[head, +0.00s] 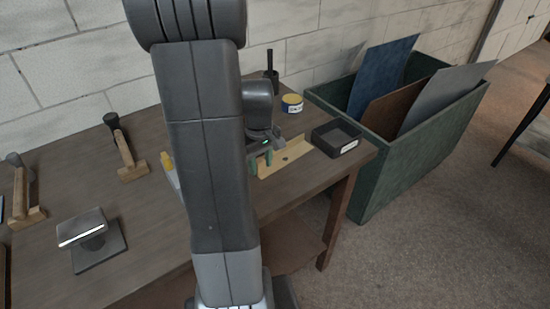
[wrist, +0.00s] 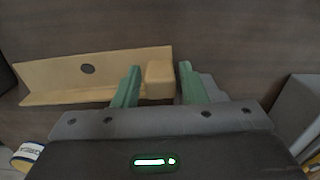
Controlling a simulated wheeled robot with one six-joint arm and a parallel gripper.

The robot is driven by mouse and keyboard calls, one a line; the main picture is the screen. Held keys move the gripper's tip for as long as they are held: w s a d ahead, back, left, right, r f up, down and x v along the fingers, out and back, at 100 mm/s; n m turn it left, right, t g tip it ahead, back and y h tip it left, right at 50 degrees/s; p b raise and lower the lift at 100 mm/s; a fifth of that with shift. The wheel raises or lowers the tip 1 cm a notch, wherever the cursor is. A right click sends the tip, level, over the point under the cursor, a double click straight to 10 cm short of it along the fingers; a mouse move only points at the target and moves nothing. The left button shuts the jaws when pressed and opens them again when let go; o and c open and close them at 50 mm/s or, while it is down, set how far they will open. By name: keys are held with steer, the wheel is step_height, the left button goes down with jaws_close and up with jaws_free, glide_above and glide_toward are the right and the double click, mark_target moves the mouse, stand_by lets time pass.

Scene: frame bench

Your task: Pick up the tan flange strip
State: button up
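The tan flange strip (head: 296,152) lies on the brown workbench, an angled piece with a dark round hole. In the wrist view the strip (wrist: 128,62) runs from the left to the middle, and a raised tan block at its right end sits between my green fingertips. My gripper (wrist: 158,84) is open around that block, with a narrow gap showing on each side. In the head view my gripper (head: 262,163) is at the strip's left end, and my arm hides part of the bench.
A black open tray (head: 336,138) and a yellow-and-blue roll (head: 292,103) stand near the strip. Wooden-based tools (head: 128,155) and a metal-topped stand (head: 92,240) are at the left. A green bin (head: 395,170) of panels is beyond the bench's right edge.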

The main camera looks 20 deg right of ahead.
steer(key=shift+f, duration=0.1)
jaws_close()
